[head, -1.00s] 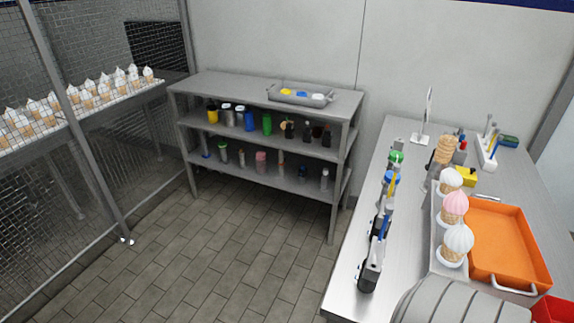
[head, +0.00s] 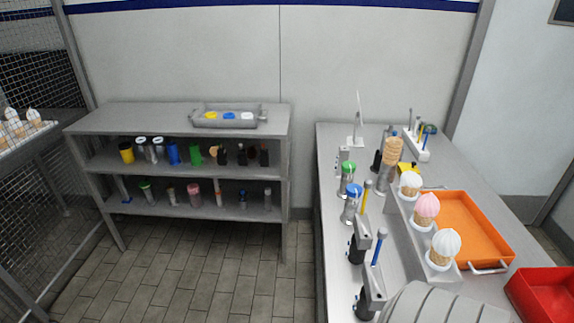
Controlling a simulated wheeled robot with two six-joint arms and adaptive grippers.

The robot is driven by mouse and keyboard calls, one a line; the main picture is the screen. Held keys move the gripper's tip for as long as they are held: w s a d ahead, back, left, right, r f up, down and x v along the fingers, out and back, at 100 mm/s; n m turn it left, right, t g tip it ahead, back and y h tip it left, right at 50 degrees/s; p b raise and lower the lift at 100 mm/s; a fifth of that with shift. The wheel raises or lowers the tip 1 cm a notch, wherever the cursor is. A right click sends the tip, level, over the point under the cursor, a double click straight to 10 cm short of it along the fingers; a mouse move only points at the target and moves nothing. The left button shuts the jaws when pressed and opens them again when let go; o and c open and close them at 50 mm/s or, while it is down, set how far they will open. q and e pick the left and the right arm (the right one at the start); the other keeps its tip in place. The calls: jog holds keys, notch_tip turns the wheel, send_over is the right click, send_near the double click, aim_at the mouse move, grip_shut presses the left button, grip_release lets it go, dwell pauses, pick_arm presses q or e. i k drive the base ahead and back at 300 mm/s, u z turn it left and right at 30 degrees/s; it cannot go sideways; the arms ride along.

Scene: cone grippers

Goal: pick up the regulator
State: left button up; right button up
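I cannot pick out a regulator for certain. Two dark upright devices stand near the front left edge of the right-hand counter (head: 335,290): a rear one (head: 358,242) and a front one (head: 370,295) with a blue stick beside it. Behind them are a clear container with a blue lid (head: 351,203) and one with a green lid (head: 347,175). A shelf unit (head: 180,116) at the left carries many small bottles and tools, too small to identify. Neither of my grippers shows in the head view.
On the counter, a rack holds three ice cream cones (head: 426,208) beside an orange tray (head: 470,225). A red bin (head: 545,295) is at the lower right. A grey ribbed object (head: 440,305) covers the counter's front. The tiled floor (head: 210,270) before the shelves is clear.

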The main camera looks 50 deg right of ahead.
aim_at(243, 199)
jog(key=z, duration=1.8)
jog(key=k, duration=0.2)
jog(key=u, duration=1.4)
jog(key=i, duration=2.8)
jog(key=z, duration=0.7)
